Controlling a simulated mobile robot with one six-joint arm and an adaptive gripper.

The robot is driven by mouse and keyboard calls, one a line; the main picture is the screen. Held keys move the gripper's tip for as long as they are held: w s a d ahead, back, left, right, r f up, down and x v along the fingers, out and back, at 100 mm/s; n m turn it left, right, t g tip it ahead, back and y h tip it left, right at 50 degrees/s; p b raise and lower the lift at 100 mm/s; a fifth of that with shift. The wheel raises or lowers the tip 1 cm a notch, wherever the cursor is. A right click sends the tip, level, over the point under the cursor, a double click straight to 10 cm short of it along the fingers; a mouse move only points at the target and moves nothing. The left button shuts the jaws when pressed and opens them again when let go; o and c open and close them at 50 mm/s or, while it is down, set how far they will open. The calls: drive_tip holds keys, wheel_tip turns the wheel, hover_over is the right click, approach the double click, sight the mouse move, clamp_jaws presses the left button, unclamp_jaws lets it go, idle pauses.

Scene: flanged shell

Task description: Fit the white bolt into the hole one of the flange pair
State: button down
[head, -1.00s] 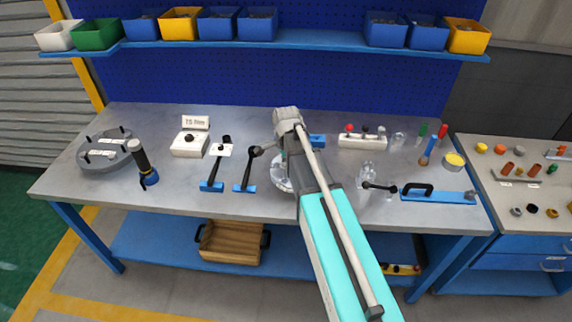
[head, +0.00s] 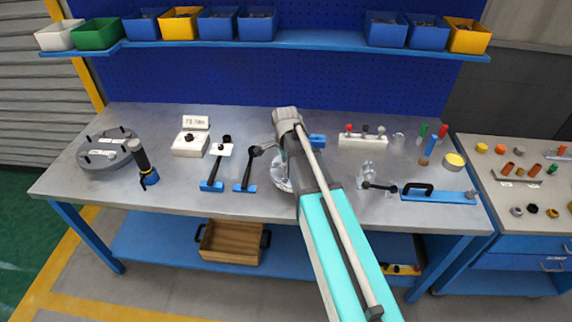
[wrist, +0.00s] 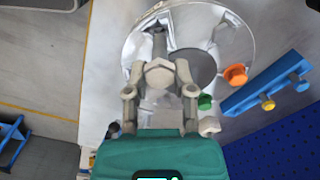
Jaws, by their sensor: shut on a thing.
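My gripper (wrist: 160,88) is shut on a pale hexagonal-headed piece, which I take to be the white bolt (wrist: 159,73). The wrist view looks down on its head; its shank is hidden. The shiny round flange (wrist: 141,47) lies below the gripper, with a large dark central opening to the right of the bolt. An orange bolt (wrist: 235,75), a green bolt (wrist: 205,102) and a small whitish piece (wrist: 209,126) stand around its rim. I cannot tell hole one or whether the bolt touches it. In the head view, my arm partly covers the flange (head: 281,182).
A blue bar (wrist: 262,84) with coloured pieces lies close right of the flange in the wrist view. In the head view, black-and-blue tools (head: 247,172) lie left of the flange, and a blue plate with a black handle (head: 440,194) lies right. A pale rack (head: 362,141) stands behind.

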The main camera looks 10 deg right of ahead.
sight(286, 177)
drive_tip(key=shift+f+b, duration=2.85)
idle(0.4)
drive_tip(key=shift+c, duration=1.9)
unclamp_jaws()
drive_tip(key=shift+r, duration=0.15)
wheel_tip(286, 177, up, 11)
drive_tip(key=p, duration=1.1)
drive_tip(key=shift+r+p, duration=0.2)
drive_tip(key=shift+p, duration=0.15)
drive_tip(key=shift+s, duration=0.1)
drive_tip(key=s+n, duration=1.5)
drive_tip(key=shift+s+f+n+b, duration=0.3)
drive_tip(key=shift+s+f+b, duration=0.1)
